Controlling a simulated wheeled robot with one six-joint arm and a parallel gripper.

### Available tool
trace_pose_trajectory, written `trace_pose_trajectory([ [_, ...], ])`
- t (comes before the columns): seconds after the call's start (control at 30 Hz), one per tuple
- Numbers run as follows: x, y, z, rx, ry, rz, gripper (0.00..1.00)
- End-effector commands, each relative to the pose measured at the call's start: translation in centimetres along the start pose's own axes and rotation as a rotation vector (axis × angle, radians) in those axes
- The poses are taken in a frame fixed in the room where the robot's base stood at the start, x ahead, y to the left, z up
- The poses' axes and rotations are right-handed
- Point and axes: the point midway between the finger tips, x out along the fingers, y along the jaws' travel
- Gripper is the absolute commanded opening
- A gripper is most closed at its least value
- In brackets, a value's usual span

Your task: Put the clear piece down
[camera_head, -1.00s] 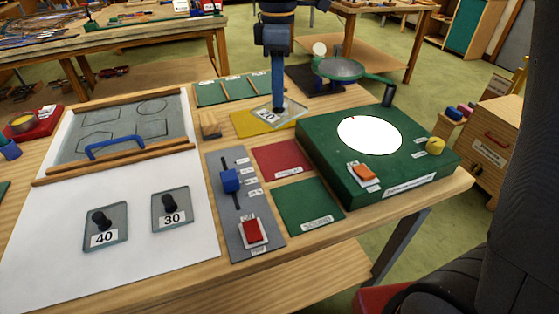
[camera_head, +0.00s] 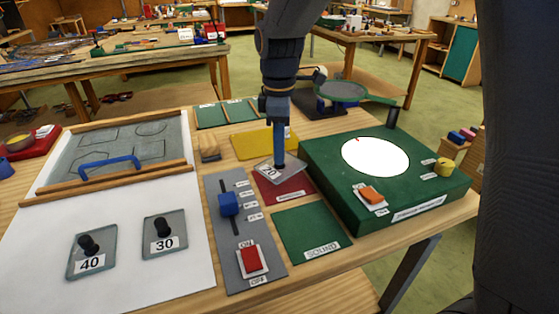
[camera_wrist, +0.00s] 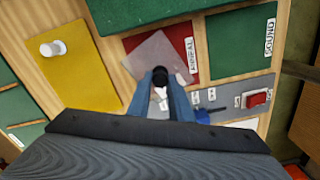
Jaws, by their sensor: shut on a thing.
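My gripper (camera_head: 279,163) is shut on the knob of a thin clear glass piece (camera_head: 264,174) labelled 20. In the wrist view the fingers (camera_wrist: 160,82) close around the dark knob, and the pane (camera_wrist: 152,50) extends beyond it. The pane is over the red mat (camera_head: 288,190), covering its far left part and reaching past its edge. In the wrist view the red mat (camera_wrist: 177,38) is labelled ANNEAL. I cannot tell whether the pane touches the mat.
The green light box (camera_head: 330,190) stands close right of the red mat. A green SOUND mat (camera_head: 310,232) lies in front, the grey switch panel (camera_head: 227,268) left, the yellow mat (camera_head: 250,146) behind. Pieces 40 (camera_head: 78,262) and 30 (camera_head: 176,228) rest on the white sheet.

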Motion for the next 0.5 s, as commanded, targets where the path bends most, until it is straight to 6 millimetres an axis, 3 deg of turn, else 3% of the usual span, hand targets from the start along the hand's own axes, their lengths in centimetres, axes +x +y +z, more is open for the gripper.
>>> trace_pose_trajectory([
  [0.3,3.5,-0.1,0.0,0.0,-0.001,-0.002,0.03],
  [0.5,3.7,0.0,0.0,0.0,0.0,0.0,0.03],
])
